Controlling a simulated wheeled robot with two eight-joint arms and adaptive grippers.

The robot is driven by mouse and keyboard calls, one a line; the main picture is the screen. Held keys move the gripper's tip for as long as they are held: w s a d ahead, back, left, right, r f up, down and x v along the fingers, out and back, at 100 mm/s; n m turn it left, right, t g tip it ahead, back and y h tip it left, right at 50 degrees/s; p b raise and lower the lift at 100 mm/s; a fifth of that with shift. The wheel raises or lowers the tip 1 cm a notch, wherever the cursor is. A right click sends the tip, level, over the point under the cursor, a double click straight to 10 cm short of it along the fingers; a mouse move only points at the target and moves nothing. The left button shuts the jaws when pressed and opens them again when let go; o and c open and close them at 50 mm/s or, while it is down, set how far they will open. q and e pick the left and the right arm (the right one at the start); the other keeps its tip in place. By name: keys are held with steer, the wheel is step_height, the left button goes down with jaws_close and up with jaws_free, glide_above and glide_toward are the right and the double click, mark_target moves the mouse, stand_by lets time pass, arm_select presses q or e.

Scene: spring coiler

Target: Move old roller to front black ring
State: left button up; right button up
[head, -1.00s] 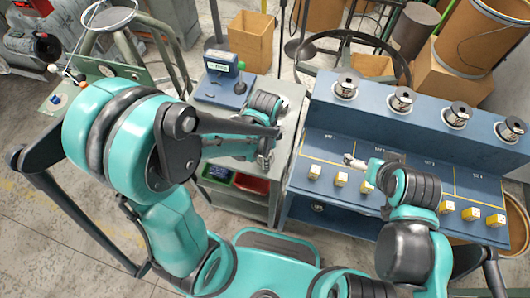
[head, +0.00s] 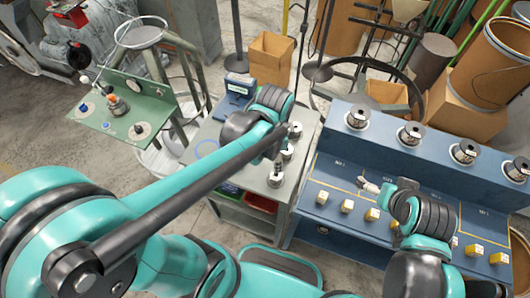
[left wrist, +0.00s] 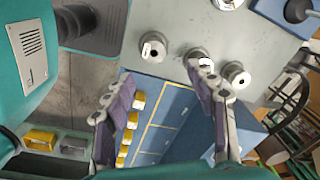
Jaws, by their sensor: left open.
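Several metal rollers stand on the grey cart top (head: 200,165); one is near its front (head: 275,180), another behind it (head: 288,152). I cannot tell which roller is the old one, and no black ring is clear on the cart. My left gripper (head: 278,150) is above the cart beside these rollers. In the left wrist view its fingers (left wrist: 160,105) are spread and empty, with rollers (left wrist: 153,47) and (left wrist: 237,75) beyond them.
The blue bench (head: 340,170) stands right of the cart, with metal spools (head: 410,132) along its raised back and yellow blocks (head: 347,206) at its front. A blue device (head: 240,88) sits at the cart's back. Cardboard boxes (head: 271,58) stand behind.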

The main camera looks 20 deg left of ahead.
arm_select(q)
steer(key=s+a+r+n+t, duration=0.3)
steer(key=a+r+n+t, duration=0.2)
steer(key=n, duration=0.7)
steer(key=shift+s+a+r+t, duration=0.3)
steer(key=shift+a+r+t, duration=0.1)
steer(key=shift+r+t, duration=0.25)
